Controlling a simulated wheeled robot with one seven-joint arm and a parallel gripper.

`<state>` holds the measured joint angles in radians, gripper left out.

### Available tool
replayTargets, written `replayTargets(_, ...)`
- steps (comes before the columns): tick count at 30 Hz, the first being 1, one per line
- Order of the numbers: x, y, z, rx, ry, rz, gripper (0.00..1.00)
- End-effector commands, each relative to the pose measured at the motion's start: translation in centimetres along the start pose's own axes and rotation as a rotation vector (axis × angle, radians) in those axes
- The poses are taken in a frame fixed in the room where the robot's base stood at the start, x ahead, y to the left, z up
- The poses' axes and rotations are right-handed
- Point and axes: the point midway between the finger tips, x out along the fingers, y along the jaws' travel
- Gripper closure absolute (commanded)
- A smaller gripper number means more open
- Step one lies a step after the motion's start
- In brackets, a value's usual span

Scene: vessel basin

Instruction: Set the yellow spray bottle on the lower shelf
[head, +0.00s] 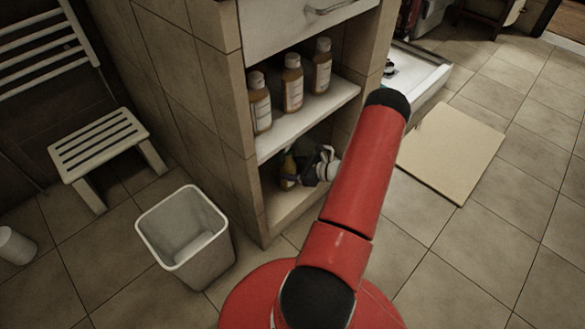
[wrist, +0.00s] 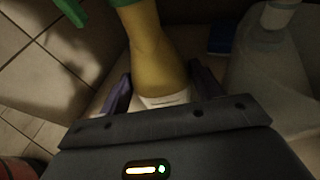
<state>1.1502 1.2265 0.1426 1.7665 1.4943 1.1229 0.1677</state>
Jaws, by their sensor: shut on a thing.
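The yellow spray bottle (wrist: 155,52) stands between the two fingers of my gripper (wrist: 160,88) in the wrist view, with a green part at its top and a white label low down. My gripper is shut on it. In the head view the bottle (head: 288,168) shows small and dark inside the lower compartment, beside my gripper (head: 300,170). The lower shelf (head: 288,205) is the pale board at the bottom of the cabinet. Whether the bottle's base touches the board cannot be told, as its bottom is hidden.
Several bottles (head: 292,82) stand on the upper shelf (head: 335,97) above my gripper. A whitish container (wrist: 275,45) and a small blue item (wrist: 222,38) are near the bottle. A white bin (head: 185,235) and a slatted stool (head: 98,145) stand left of the cabinet.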

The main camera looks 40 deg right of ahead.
Motion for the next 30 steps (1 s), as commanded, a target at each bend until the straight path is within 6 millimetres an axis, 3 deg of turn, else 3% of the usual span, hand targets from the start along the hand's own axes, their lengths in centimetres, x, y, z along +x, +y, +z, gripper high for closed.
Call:
replayTargets(1,0.1,0.0,-0.1,-0.001,-0.001,0.0,0.72)
replayTargets(2,0.1,0.0,-0.1,-0.001,-0.001,0.0,0.34)
replayTargets(7,0.0,0.0,-0.1,-0.001,-0.001,0.0,0.12)
replayTargets(17,-0.3,0.0,-0.1,0.0,0.001,-0.001,0.1)
replayTargets(30,-6.8,-0.1,0.0,-0.001,0.0,-0.002,0.1)
